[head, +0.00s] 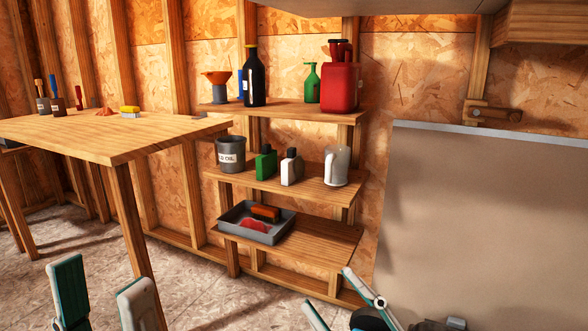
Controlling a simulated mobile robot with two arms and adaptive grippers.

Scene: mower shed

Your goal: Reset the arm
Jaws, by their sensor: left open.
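My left gripper (104,274) is at the lower left, with its two teal and pale fingers apart and nothing between them. It is in front of the wooden table (120,140), over the floor in the picture. My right gripper (328,288) is at the bottom, right of centre, in front of the foot of the wooden shelf (320,243). Its two fingers are apart with floor showing between them. The rest of both grippers is cut off by the picture's lower edge.
A large grey-brown panel (490,220) stands at right. Open floor (205,290) lies between the grippers.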

